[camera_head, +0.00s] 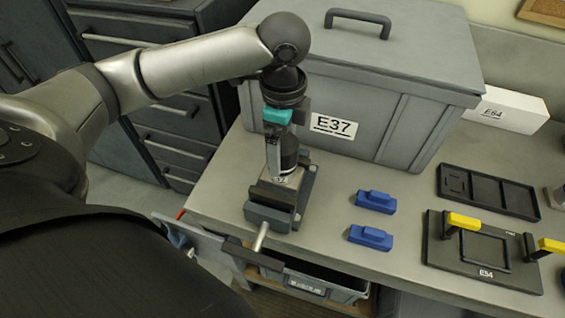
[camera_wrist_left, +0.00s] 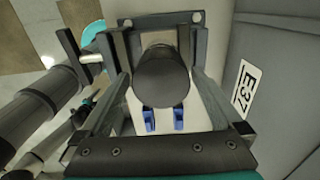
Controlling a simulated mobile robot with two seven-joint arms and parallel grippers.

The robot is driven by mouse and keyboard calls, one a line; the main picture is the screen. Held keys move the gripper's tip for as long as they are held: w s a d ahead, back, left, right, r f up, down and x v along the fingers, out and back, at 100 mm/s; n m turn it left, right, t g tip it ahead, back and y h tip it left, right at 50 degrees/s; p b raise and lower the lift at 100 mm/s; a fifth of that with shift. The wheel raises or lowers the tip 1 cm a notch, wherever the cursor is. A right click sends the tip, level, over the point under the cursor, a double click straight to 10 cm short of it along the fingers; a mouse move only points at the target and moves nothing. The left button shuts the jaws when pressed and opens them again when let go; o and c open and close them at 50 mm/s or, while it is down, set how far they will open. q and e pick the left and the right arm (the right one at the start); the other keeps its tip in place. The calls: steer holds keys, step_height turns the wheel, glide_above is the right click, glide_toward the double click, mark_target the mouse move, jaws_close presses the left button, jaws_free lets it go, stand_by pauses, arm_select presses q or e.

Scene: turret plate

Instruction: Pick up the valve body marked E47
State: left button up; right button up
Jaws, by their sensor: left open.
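A part with a dark cylindrical top (camera_head: 289,152) and a pale base stands upright at the vise (camera_head: 270,213) on the bench. A small label (camera_head: 281,179) is on its base, too small to read surely. My left gripper (camera_head: 274,170) points down at this part from above. In the left wrist view the dark round top (camera_wrist_left: 161,78) lies between the two open fingers of my left gripper (camera_wrist_left: 152,45). I cannot tell whether either finger touches it. My right gripper is out of view.
A large grey lidded case marked E37 (camera_head: 350,95) stands close behind the vise. Two blue blocks (camera_head: 375,201) lie to the right. Farther right are a dark tray (camera_head: 485,192), a plate marked E54 (camera_head: 480,262) with yellow-topped clamps, and a white box marked E64 (camera_head: 508,108).

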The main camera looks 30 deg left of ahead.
arm_select(q)
steer(key=shift+a+f, duration=0.1)
steer(key=shift+f, duration=1.45)
steer(key=shift+c, duration=0.2)
jaws_close()
steer(key=shift+w+r, duration=0.1)
